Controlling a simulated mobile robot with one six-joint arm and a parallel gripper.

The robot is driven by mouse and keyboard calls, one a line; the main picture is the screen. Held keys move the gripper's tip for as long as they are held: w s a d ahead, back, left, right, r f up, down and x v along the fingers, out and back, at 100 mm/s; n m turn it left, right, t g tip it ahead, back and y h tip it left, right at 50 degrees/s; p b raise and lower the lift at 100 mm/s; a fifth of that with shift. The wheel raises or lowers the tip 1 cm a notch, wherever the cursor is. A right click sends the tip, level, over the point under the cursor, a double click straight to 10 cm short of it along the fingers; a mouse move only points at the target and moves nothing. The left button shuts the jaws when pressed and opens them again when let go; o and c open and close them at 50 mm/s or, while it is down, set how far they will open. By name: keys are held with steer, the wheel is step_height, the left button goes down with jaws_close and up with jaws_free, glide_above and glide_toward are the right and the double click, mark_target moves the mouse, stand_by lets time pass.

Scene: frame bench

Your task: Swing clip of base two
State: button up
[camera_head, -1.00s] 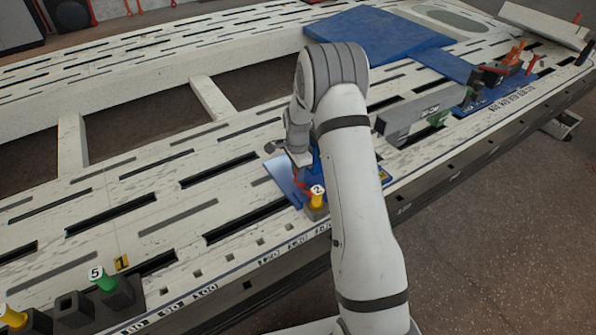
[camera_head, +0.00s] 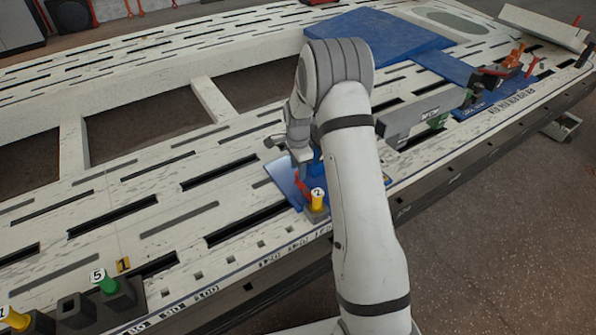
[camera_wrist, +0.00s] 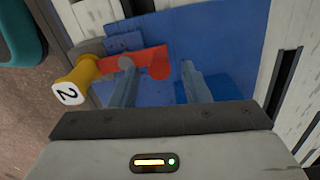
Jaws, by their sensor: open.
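Base two is a blue plate (camera_head: 284,182) on the near edge of the pale bench, partly hidden by my arm. Its red clip (camera_head: 303,187) lies beside a yellow pin marked 2 (camera_head: 317,199). In the wrist view, the red clip (camera_wrist: 150,62) lies across the blue base (camera_wrist: 225,45), and the yellow pin (camera_wrist: 76,82) stands to its left. My gripper (camera_wrist: 158,68) is open over the clip. The left fingertip overlaps the red bar, and the bar's rounded end shows between the fingers. I cannot tell whether they touch it.
A grey beam (camera_head: 425,112) lies right of my arm, towards another blue base with an orange clip (camera_head: 514,56). Dark blocks hold a green pin marked 5 (camera_head: 104,282) and a yellow pin at lower left. A large blue panel (camera_head: 375,35) lies behind. The bench is slotted.

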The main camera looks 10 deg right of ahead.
steer(key=shift+r+p, duration=0.45)
steer(key=shift+r, duration=1.85)
